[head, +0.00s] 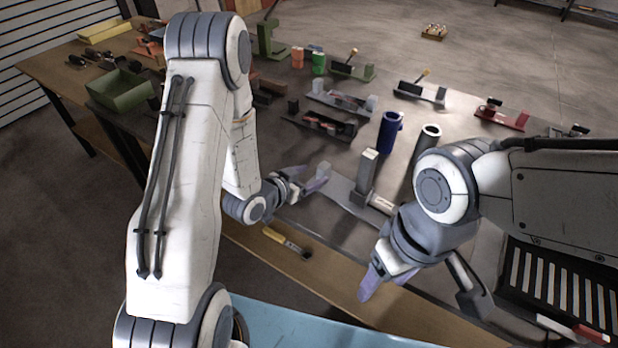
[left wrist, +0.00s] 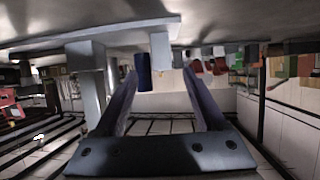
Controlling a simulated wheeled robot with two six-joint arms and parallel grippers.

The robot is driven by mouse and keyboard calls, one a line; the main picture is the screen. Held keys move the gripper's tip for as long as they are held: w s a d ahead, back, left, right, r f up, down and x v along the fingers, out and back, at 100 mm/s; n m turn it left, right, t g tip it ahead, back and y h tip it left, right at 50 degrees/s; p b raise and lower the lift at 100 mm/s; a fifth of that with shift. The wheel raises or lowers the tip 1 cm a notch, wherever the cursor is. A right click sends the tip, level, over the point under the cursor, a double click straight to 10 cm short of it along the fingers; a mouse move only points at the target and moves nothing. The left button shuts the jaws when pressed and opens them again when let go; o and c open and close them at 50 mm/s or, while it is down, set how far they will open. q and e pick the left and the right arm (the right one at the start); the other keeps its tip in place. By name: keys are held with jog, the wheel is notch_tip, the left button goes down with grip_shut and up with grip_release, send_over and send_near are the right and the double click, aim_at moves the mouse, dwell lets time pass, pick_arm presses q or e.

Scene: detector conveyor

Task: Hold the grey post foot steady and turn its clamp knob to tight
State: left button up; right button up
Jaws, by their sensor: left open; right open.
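The grey post foot is a flat plate (head: 340,187) near the front edge of the bench, with a square grey post (head: 367,168) standing on it. A pale stubby piece (head: 382,205), perhaps the clamp knob, juts out at the post's lower right; its setting cannot be read. My left gripper (head: 306,181) is open and empty at the plate's left end, by a small upright block (head: 323,169). In the left wrist view, upside down, that block (left wrist: 160,51) shows between the open fingers (left wrist: 158,98) and the post (left wrist: 93,90) to the left. My right gripper (head: 385,280) is open and empty, in front of the bench edge.
A blue cylinder (head: 389,132) and a dark grey cylinder (head: 424,148) stand behind the post. Several fixtures, such as a red one (head: 500,115), lie further back. A yellow-handled tool (head: 285,241) lies on the lower wooden ledge. A black slotted crate (head: 560,290) is at right.

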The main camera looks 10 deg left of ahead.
aim_at(330, 165)
pick_arm(q)
jog(key=shift+w+f, duration=0.15)
jog(key=shift+w, duration=0.25)
jog(key=p+x, duration=0.2)
jog(key=x, duration=0.7)
jog(key=shift+w+d, duration=0.15)
jog(key=shift+w, duration=0.2)
pick_arm(e)
jog(key=shift+r, duration=0.95)
pick_arm(q)
jog(key=shift+c, duration=0.3)
grip_shut()
pick_arm(e)
jog(key=shift+c, duration=0.4)
